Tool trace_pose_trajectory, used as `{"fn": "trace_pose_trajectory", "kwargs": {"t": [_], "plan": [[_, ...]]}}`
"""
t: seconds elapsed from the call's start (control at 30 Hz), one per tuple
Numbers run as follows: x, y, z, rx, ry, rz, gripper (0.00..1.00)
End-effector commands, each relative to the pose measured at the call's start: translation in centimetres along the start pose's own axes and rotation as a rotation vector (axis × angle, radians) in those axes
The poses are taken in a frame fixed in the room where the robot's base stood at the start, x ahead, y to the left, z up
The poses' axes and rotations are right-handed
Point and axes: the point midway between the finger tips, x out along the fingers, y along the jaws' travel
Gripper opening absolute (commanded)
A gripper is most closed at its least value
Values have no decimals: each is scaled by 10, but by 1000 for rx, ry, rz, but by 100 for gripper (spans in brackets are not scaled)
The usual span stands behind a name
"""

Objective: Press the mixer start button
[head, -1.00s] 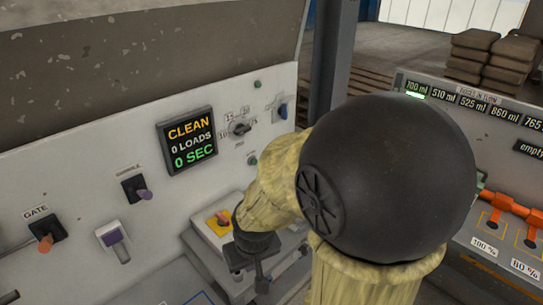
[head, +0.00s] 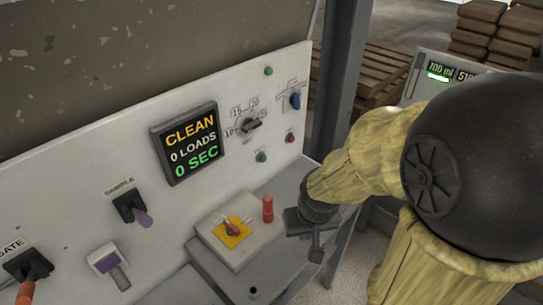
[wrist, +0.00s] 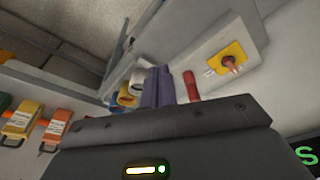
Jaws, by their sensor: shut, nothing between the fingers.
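A white control panel (head: 85,165) carries a small green button (head: 261,157) with an unreadable label above it, right of and below the display (head: 186,143). A red button (head: 290,138) sits to its upper right. I cannot read which one is the mixer start. My gripper (head: 317,253) is low, in front of and below these buttons, beside the grey ledge and not touching them. In the wrist view my gripper (wrist: 157,74) shows its two dark fingers shut together and empty. The buttons are not clearly seen there.
A box with a yellow-backed red switch (head: 232,229) and a red upright cylinder (head: 267,208) stand on the ledge left of my gripper. A rotary dial (head: 251,124), a blue switch (head: 295,100) and several levers stick out. A dark post (head: 345,75) rises at right.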

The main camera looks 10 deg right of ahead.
Motion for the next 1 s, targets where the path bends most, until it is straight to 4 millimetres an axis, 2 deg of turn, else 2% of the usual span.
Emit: {"fn": "trace_pose_trajectory", "kwargs": {"t": [0.27,0.43,0.57,0.8,1.0], "plan": [[0,0,-1,1,1,0,0],[3,3,-18,31,24,6,0],[14,11,-47,89,75,21,0],[46,34,-110,202,216,76,0],[73,54,-151,244,351,122,0]]}}
